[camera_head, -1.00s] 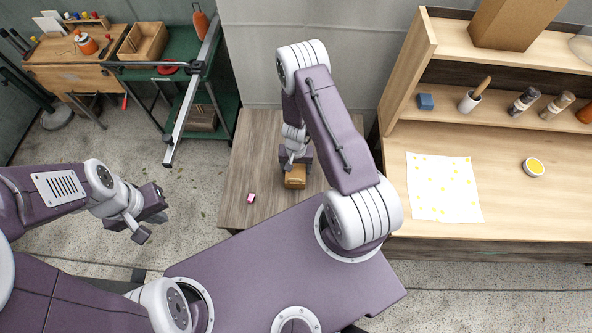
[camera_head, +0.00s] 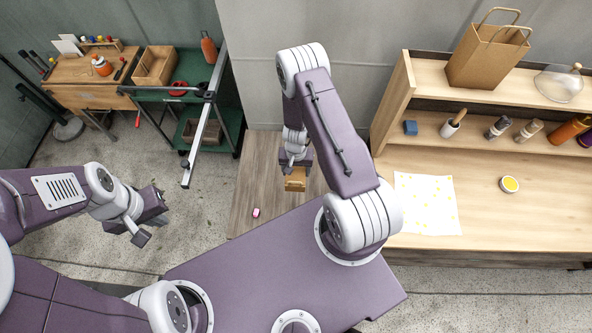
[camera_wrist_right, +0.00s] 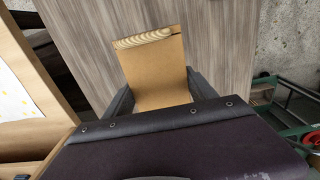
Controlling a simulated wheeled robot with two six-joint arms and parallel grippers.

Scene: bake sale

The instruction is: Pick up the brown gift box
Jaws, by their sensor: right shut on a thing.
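The brown gift box (camera_head: 295,182) is in my right gripper (camera_head: 297,165), over the grey wooden table (camera_head: 262,180). In the right wrist view the box (camera_wrist_right: 153,70) fills the space between the two dark fingers (camera_wrist_right: 162,95), which press on its sides. Its far end shows a pale striped wood-like strip. The box appears raised a little off the table, but its underside is hidden. My left gripper (camera_head: 149,214) is empty and open, over the concrete floor left of the table.
A small pink item (camera_head: 256,212) lies on the table, left of the box. A pale wooden desk (camera_head: 520,220) with shelves, a paper bag (camera_head: 488,55) and bottles stands close on the right. A green cart (camera_head: 225,120) and a workbench (camera_head: 65,85) stand back left.

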